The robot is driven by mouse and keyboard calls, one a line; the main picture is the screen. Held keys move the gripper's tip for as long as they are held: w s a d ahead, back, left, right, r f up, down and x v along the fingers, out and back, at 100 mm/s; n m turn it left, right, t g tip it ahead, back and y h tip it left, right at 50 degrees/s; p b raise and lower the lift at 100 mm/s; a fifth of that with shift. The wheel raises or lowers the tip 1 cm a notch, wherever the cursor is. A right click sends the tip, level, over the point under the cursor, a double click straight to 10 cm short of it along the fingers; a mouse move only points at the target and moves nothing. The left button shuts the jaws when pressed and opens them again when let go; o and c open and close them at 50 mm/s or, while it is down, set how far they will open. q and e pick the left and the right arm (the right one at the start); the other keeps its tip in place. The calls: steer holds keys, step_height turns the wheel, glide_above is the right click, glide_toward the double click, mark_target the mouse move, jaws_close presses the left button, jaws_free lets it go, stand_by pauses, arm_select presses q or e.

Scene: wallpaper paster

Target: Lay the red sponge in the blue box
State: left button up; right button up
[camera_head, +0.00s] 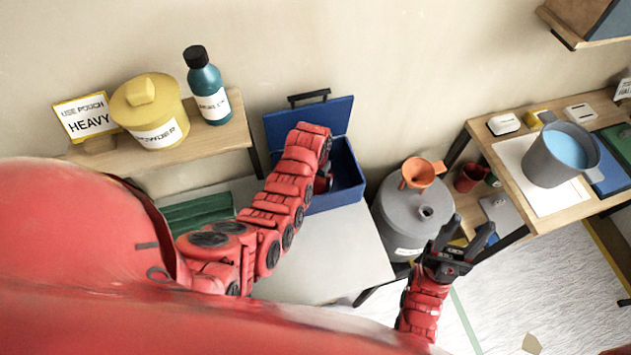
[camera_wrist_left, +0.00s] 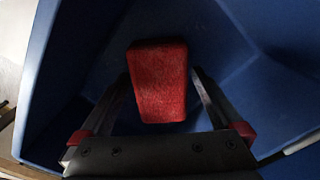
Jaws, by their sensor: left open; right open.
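The blue box (camera_head: 347,182) stands on the grey-topped table against the wall, its lid raised at the back. My left arm reaches over it, and the arm hides the left gripper in the head view. In the left wrist view my left gripper (camera_wrist_left: 160,77) is open inside the blue box (camera_wrist_left: 245,75). The red sponge (camera_wrist_left: 158,90) is in the box, between or just beyond the open fingers; whether it touches the box floor is not clear. The sponge is hidden in the head view. My right gripper (camera_head: 467,232) is open and empty in front of the grey drum.
A grey drum (camera_head: 405,222) with an orange funnel (camera_head: 420,173) stands right of the box. A shelf at left holds a yellow tub (camera_head: 150,112) and a teal bottle (camera_head: 208,88). The right-hand table carries a grey pot (camera_head: 560,155). Bare tabletop (camera_head: 335,255) lies before the box.

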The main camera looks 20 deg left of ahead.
mark_target(316, 181)
arm_select(q)
step_height(316, 181, up, 6)
steer(key=shift+b, duration=1.05)
step_height(316, 181, up, 6)
steer(key=p, duration=0.3)
steer(key=shift+s+f, duration=0.1)
steer(key=shift+f, duration=0.1)
steer(key=shift+f, duration=0.1)
